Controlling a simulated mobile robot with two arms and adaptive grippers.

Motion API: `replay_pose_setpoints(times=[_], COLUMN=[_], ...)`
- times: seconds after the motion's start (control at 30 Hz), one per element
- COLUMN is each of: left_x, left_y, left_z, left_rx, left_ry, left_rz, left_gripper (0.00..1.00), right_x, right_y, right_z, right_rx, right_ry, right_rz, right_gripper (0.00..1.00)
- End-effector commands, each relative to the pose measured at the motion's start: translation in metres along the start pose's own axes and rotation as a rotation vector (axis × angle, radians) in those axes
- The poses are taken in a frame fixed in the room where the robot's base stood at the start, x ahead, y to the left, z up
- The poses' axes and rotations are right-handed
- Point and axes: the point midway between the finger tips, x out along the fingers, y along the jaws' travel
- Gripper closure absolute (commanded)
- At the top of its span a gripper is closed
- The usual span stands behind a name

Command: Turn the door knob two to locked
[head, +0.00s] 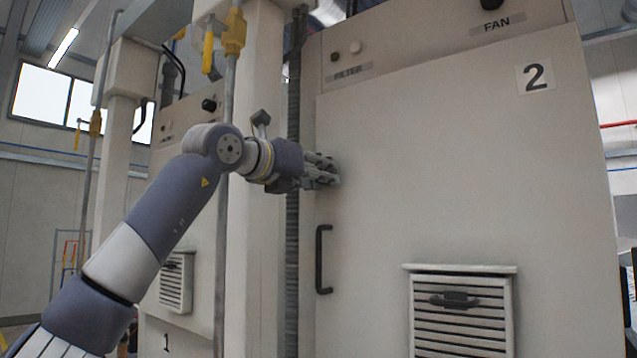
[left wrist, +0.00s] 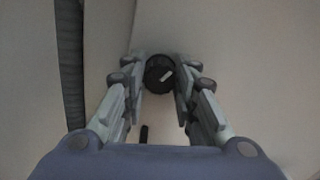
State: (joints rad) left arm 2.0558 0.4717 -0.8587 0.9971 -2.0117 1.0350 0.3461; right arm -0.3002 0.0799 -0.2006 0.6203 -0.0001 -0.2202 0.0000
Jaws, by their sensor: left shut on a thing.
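The door knob (left wrist: 159,73) is round and black with a pale slanted mark on its face, in the upper middle of the left wrist view. My left gripper (left wrist: 160,82) has a finger on each side of the knob and is shut on it. In the head view my left gripper (head: 328,172) is at the left edge of the cream door (head: 390,200) marked 2, and it hides the knob there. My right gripper is in neither view.
A black vertical handle (head: 321,258) is on the door below my left gripper. A louvred vent (head: 460,318) sits lower right. A vertical pipe (head: 225,200) and yellow valve (head: 234,32) stand left, near my arm. Cabinet 1 (head: 172,240) is farther left.

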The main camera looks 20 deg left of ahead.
Motion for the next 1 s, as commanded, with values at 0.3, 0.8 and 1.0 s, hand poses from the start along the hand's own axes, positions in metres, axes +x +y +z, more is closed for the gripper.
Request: replay_pose_setpoints(times=[0.3,0.8,1.0], left_x=[-0.001,-0.001,-0.001], left_y=[0.0,0.001,0.001], left_z=[-0.001,0.001,0.001], left_rx=[-0.277,-0.505,-0.525], left_ry=[-0.002,-0.002,-0.002], left_rz=[0.0,0.0,0.0], left_gripper=[0.97,0.97,0.97], right_x=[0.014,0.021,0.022], right_y=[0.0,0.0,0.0], right_z=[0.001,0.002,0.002], right_rx=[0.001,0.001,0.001], right_ry=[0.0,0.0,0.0], right_rz=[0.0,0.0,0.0], right_gripper=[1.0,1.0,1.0])
